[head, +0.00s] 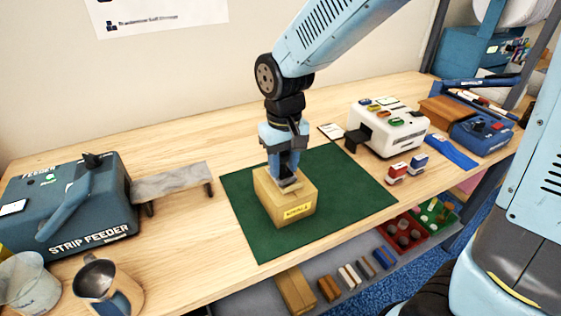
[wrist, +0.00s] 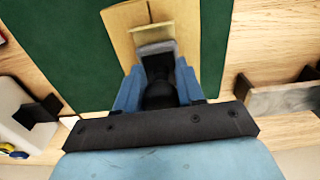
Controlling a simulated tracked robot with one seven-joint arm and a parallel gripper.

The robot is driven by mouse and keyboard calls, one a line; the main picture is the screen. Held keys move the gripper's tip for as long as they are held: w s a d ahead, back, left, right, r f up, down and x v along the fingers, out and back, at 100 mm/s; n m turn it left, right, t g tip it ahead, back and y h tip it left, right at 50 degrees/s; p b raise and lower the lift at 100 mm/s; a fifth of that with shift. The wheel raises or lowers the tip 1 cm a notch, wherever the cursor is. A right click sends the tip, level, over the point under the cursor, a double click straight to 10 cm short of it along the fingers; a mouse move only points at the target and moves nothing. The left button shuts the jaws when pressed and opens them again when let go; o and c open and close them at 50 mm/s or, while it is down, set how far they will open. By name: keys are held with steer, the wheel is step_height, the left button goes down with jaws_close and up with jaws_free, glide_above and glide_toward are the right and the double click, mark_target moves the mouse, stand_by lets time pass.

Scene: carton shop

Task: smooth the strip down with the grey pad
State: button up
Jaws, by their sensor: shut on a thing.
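A closed tan carton (head: 268,205) with a yellow label (head: 297,211) stands on the green mat (head: 352,184). My gripper (head: 287,172) points down over the carton's top and is shut on the grey pad (head: 289,183). In the wrist view the grey pad (wrist: 157,48) sits between the fingers, over the carton's top (wrist: 122,22). A paler strip (wrist: 150,32) lies across the top seam just beyond the pad; the pad and fingers hide part of it. I cannot tell whether the pad touches the top.
A blue strip feeder (head: 75,205) with a grey outfeed shelf (head: 172,182) stands at left, near a metal jug (head: 105,285) and a clear beaker (head: 28,285). A white machine (head: 388,127) and small stamps (head: 397,172) are at right. The mat around the carton is clear.

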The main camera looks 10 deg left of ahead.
steer(key=shift+s+d, duration=0.1)
steer(key=shift+s, duration=0.05)
steer(key=shift+s+d+f, duration=0.1)
steer(key=shift+s+d, duration=0.35)
steer(key=shift+s, duration=0.25)
stand_by(0.4)
steer(key=shift+s+d, duration=0.1)
steer(key=shift+s+d, duration=0.45)
steer(key=shift+s, duration=0.3)
steer(key=shift+r, duration=0.2)
step_height(320, 180, up, 7)
stand_by(1.0)
steer(key=shift+f, duration=0.1)
